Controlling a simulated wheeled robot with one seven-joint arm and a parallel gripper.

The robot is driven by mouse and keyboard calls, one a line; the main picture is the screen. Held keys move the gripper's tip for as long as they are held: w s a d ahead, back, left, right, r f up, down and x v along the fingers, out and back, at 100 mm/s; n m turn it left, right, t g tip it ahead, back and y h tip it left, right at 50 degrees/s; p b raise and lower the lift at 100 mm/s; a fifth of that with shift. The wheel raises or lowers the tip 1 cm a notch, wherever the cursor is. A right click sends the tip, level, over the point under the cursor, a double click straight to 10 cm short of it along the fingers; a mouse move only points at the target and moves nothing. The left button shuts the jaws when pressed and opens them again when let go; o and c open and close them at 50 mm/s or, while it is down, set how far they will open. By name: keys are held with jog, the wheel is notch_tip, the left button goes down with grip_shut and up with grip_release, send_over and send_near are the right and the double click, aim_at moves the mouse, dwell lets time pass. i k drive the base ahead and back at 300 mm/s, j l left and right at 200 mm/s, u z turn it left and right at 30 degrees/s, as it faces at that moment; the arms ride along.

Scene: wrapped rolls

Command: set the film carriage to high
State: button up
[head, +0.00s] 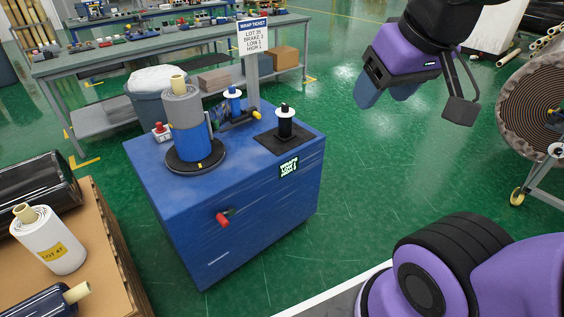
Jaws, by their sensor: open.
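The blue wrapping machine (235,220) stands in the middle of the head view. A grey-and-blue wrapped roll (188,125) stands upright on its black turntable (195,158). A grey mast (252,80) rises behind, beside a small blue spool (233,103) and a dark part with a yellow knob (257,115). This looks like the film carriage, low by the mast; the roll partly hides it. A ticket (253,37) on the mast reads lot 35, brake 2, low 1, high 1. My gripper (387,92) is open and empty, right of the machine and apart from it.
A black spool (285,124) stands on the machine top, above a small lit display (289,167). A red knob (222,219) is on the front. A pallet (95,235) with rolls is at left, a workbench (150,52) behind, a large coil (540,110) at right.

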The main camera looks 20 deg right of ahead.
aim_at(249, 114)
jog(key=i+l, duration=0.3)
jog(key=i, duration=0.15)
jog(key=i+l, duration=0.35)
jog(key=i, duration=0.15)
jog(key=i+l, duration=0.3)
jog(key=i, duration=0.15)
jog(key=i+j, duration=0.2)
jog(key=i, duration=0.25)
jog(key=z, duration=0.05)
